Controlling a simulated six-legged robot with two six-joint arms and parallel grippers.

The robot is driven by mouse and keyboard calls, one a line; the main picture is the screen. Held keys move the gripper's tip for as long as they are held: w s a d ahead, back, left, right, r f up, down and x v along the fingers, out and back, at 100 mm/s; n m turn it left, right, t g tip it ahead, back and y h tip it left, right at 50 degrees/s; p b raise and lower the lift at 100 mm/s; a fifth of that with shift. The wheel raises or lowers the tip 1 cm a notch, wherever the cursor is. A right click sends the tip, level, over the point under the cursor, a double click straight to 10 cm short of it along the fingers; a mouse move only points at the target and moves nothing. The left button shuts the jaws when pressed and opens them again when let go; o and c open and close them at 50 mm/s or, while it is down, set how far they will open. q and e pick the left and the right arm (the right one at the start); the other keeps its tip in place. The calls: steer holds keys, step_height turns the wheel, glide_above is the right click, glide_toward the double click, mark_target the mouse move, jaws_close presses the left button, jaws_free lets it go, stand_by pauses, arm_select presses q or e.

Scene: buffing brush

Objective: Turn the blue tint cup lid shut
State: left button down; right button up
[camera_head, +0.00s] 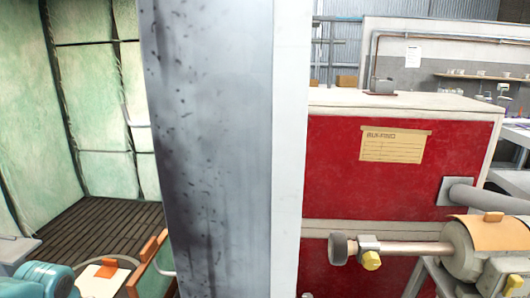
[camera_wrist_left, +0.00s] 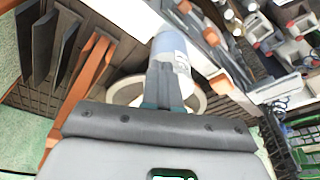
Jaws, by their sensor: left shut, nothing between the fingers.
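In the left wrist view my left gripper (camera_wrist_left: 165,78) is shut and empty, its two fingers together. Just beyond the fingertips is a pale blue, rounded cylinder (camera_wrist_left: 170,46), which may be the blue tint cup. The fingers hide its near part, and I cannot tell whether they touch it. I cannot make out a separate lid. The head view shows no tint cup that I can identify. My right gripper is in neither view.
A white ring-shaped rim (camera_wrist_left: 201,103) lies behind the fingers. Orange and dark slats (camera_wrist_left: 85,75) stand at left; bottles and tools crowd the upper right, above a green crate (camera_wrist_left: 305,135). In the head view a grey post (camera_head: 207,150) separates the green-walled booth from a red cabinet (camera_head: 400,165).

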arm_select(q)
steer(key=shift+r, duration=0.1)
steer(key=shift+w+a, duration=0.35)
steer(key=shift+a, duration=0.05)
stand_by(0.5)
steer(key=shift+s+a, duration=0.15)
steer(key=shift+s, duration=0.05)
steer(key=shift+s+a+b, duration=0.45)
steer(key=shift+a+b, duration=0.1)
steer(key=shift+a, duration=0.2)
steer(key=shift+s+a, duration=0.1)
steer(key=shift+a, duration=0.4)
stand_by(0.4)
